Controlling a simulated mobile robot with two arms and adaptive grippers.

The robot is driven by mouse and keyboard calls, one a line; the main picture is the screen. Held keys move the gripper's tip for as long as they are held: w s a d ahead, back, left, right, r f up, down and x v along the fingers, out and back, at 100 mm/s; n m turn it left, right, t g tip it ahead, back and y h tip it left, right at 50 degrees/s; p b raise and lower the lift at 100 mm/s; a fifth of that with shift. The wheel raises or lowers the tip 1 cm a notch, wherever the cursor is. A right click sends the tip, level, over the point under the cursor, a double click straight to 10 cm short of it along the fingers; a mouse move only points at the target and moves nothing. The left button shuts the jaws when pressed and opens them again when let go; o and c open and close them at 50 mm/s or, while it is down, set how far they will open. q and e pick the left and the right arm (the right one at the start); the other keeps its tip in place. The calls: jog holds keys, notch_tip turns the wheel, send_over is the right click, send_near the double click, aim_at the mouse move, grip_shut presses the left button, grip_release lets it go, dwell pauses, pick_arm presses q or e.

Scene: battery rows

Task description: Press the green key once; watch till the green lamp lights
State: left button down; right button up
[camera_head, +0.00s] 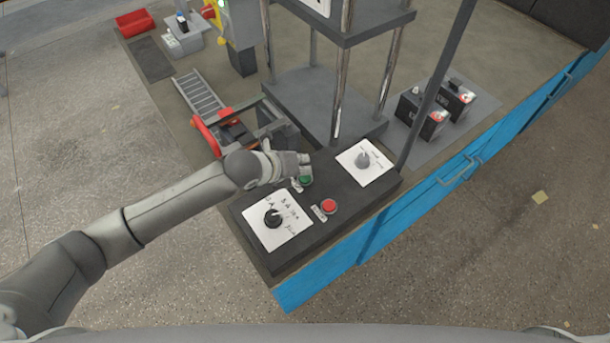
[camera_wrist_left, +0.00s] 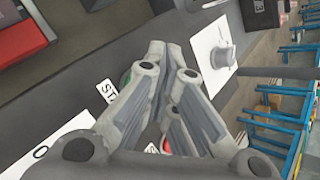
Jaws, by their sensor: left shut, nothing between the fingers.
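The green key (camera_head: 306,181) sits on the dark control panel (camera_head: 345,215), beside a small label. My left gripper (camera_head: 304,163) is shut and empty, with its fingertips right at the far side of the green key. I cannot tell whether they touch it. In the left wrist view the shut fingers (camera_wrist_left: 168,62) hide most of the key; only a sliver of green (camera_wrist_left: 125,79) shows next to a label starting "STA" (camera_wrist_left: 107,90). A small bright green spot (camera_head: 223,4) shows on the machine at the top edge; I cannot tell whether it is the lamp. My right gripper is out of view.
A red button (camera_head: 328,206) sits close to the green key. Dial knobs stand on white plates to the left (camera_head: 273,217) and right (camera_head: 364,160). A press with metal posts (camera_head: 340,95) rises behind the panel. Two black batteries (camera_head: 432,115) stand at the right.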

pick_arm(q)
jog(key=shift+r+p, duration=2.45)
jog(key=shift+r, duration=0.15)
jog(key=shift+f, duration=0.1)
